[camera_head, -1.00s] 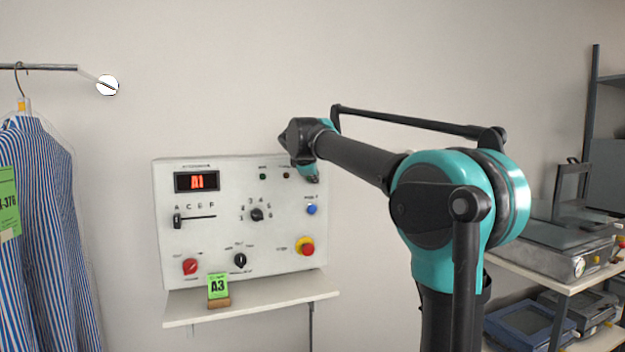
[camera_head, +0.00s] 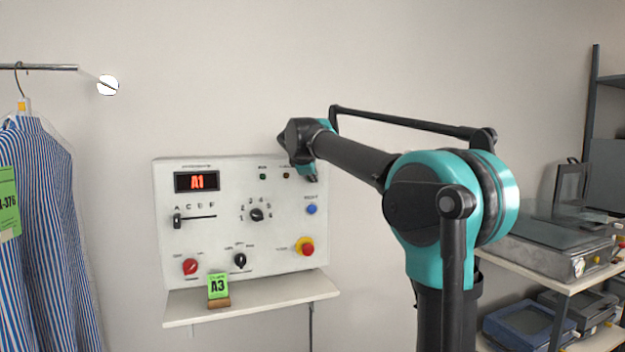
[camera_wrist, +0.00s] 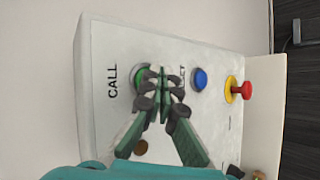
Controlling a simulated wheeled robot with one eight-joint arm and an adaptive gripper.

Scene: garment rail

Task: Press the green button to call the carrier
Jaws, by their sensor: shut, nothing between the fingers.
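The green button (camera_wrist: 139,77) sits on the white control panel (camera_wrist: 110,40) next to the word CALL in the wrist view. My gripper (camera_wrist: 162,73) is shut and empty. Its fingertips overlap the right edge of the green button in that view; I cannot tell whether they touch it. In the head view the end of my arm is in front of the upper right of the panel (camera_head: 215,235) and hides the green button.
A blue button (camera_head: 311,209) and a red knob on yellow (camera_head: 306,247) are lower on the panel's right side. A green A3 card (camera_head: 217,287) stands on the ledge (camera_head: 260,298) below. A striped shirt (camera_head: 40,220) hangs at left. Shelves (camera_head: 560,280) stand at right.

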